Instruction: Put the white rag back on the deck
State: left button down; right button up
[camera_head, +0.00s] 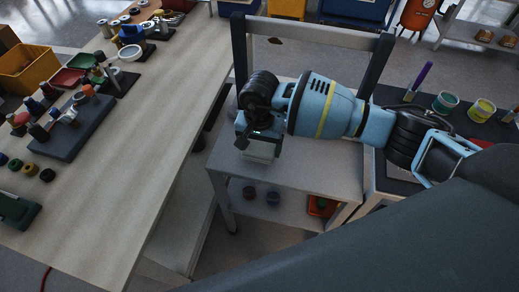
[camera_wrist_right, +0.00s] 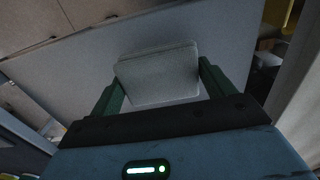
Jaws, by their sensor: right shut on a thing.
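My right gripper (camera_head: 262,146) reaches in from the right and points down over the grey cart's top deck (camera_head: 325,165). In the right wrist view, its two green fingers (camera_wrist_right: 158,88) are shut on the white rag (camera_wrist_right: 158,72), a pale, flat, folded square. In the head view the rag is mostly hidden by the gripper. The cart's grey surface (camera_wrist_right: 225,35) fills much of the wrist view behind the rag; I cannot tell whether the rag touches it. My left gripper is not in view.
A long pale workbench (camera_head: 150,150) stands left of the cart, holding a dark tool tray (camera_head: 62,150), small jars and a yellow bin (camera_head: 28,70). Paint tins (camera_head: 445,102) stand on a dark surface at right. The deck near the gripper looks clear.

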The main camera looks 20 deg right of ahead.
aim_at(260, 151)
jog(key=shift+w+d, duration=0.15)
jog(key=shift+w, duration=0.2)
notch_tip(260, 151, down, 4)
jog(key=shift+w+r, duration=0.1)
jog(key=shift+r, duration=0.15)
jog(key=o, duration=0.8)
jog(key=shift+f, duration=0.1)
jog(key=shift+r, duration=0.5)
notch_tip(260, 151, up, 11)
jog(key=shift+r, duration=0.1)
